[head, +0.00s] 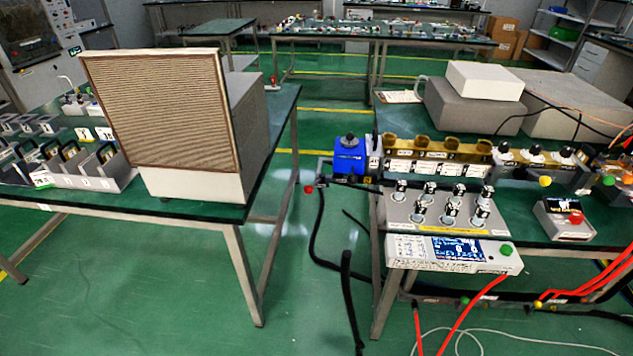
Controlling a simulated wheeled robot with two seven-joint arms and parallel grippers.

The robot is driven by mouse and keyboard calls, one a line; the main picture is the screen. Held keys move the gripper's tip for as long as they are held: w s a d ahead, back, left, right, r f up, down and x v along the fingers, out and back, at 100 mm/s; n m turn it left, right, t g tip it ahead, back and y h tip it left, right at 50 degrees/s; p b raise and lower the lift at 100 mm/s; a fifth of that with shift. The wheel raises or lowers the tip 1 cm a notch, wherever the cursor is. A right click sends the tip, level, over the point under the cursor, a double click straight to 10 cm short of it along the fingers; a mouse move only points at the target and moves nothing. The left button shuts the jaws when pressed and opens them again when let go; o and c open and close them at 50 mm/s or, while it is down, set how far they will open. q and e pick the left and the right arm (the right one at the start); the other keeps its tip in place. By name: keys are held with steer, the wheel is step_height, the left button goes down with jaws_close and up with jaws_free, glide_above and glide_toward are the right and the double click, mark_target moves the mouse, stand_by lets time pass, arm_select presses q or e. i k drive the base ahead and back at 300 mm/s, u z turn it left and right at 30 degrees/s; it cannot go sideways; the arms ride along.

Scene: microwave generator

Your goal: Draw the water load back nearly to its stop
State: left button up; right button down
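No part is clearly marked as the water load at this size. A blue block with a dark knob on top (350,155) sits at the left end of a brass-coloured waveguide run (437,150) on the right bench; I cannot tell if it is the water load. A small red knob (308,189) sticks out to the left below the blue block, near a black hose (318,235) that drops to the floor. How far any sliding part is drawn out cannot be read. Neither of my grippers is in view.
A panel with several silver knobs (436,208) and a white display unit (455,253) stand at the right bench's front. A large box with a ribbed face (160,110) stands on the left bench. Green floor (275,290) is open between the benches; hoses hang there.

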mark_target(352, 160)
steer(key=u, duration=0.45)
steer(key=k, duration=0.6)
steer(key=u, duration=1)
steer(key=i, duration=0.8)
steer(key=z, duration=0.55)
steer(key=i, duration=0.55)
steer(key=z, duration=0.5)
